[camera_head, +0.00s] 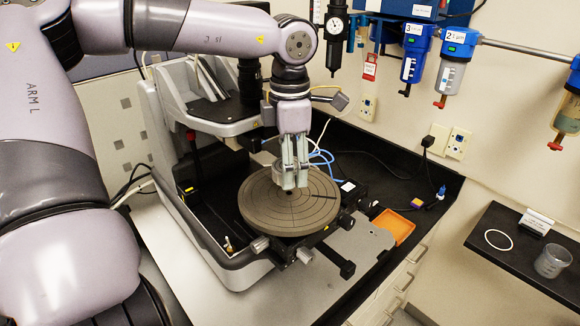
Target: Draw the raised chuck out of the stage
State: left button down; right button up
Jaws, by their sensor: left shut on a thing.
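The stylus profiler's round grey-brown stage (262,212) shows in the head view, with fine grooves across its top. A short grey round piece, which I take for the raised chuck (277,177), stands at the stage's back middle, partly hidden by my fingers. My left gripper (291,184) points straight down over the stage, its fingers shut on this piece. I cannot tell whether the piece's underside is clear of the stage. My right gripper is not in view.
The profiler's grey housing (160,130) stands close behind and left of the stage. Blue tubes (322,158) run behind my gripper. An orange tray (394,226) lies at the right. Gauge and filter units (418,50) hang on the wall. A side shelf (497,262) holds a clear beaker (552,261) and white ring (498,240).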

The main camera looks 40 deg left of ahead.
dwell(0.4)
pick_arm(q)
jog(key=shift+r, duration=2.6)
jog(key=shift+f, duration=0.1)
